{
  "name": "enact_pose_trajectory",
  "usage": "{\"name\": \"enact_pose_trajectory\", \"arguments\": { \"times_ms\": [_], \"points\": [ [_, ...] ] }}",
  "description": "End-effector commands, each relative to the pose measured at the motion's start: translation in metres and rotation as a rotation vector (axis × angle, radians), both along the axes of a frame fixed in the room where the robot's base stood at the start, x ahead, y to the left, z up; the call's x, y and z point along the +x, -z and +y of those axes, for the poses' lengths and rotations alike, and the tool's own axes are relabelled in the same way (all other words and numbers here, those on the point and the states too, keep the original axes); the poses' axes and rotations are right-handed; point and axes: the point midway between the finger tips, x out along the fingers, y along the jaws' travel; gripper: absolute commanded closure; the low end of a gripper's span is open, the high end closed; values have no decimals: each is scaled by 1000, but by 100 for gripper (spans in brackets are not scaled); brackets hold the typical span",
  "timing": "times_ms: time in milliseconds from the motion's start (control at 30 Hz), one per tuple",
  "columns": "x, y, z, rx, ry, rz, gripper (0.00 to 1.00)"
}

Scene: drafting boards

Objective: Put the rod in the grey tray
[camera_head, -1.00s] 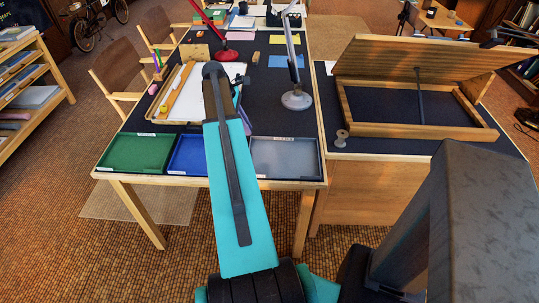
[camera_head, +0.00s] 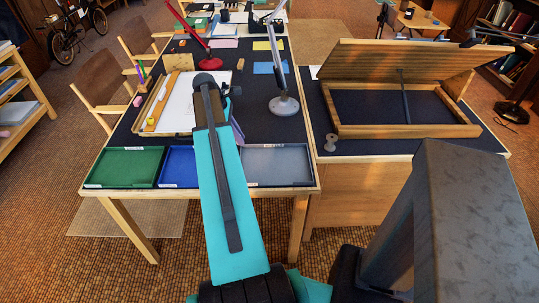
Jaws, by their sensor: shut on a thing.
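The grey tray (camera_head: 282,165) lies at the front right corner of the left table, and its bare floor shows empty. My turquoise arm (camera_head: 229,190) reaches up past the trays and covers the grey tray's left end. My gripper is hidden behind the arm, so what it holds does not show. A narrow purplish piece (camera_head: 238,131) peeks out beside the arm above the grey tray; I cannot tell what it is. A thin dark rod (camera_head: 405,95) stands upright between the open wooden box (camera_head: 470,131) and its raised lid (camera_head: 420,65).
Green (camera_head: 124,167) and blue (camera_head: 179,167) trays sit left of the grey one. A white lamp (camera_head: 283,105) stands behind it, with a red lamp (camera_head: 208,62) farther back. A drawing board (camera_head: 155,103) lies at left. A spool (camera_head: 331,142) stands near the box.

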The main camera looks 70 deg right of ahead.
Motion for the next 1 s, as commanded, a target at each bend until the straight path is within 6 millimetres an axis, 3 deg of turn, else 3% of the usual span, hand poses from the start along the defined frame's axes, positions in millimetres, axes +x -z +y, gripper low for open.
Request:
{"name": "enact_pose_trajectory", "arguments": {
  "times_ms": [600, 800, 1000],
  "points": [
    [-108, 9, 7, 1, 0, 0, 100],
    [-124, 11, 7, 1, -2, 0, 100],
    [-125, 12, 6, 0, -3, 0, 100]
  ]
}}
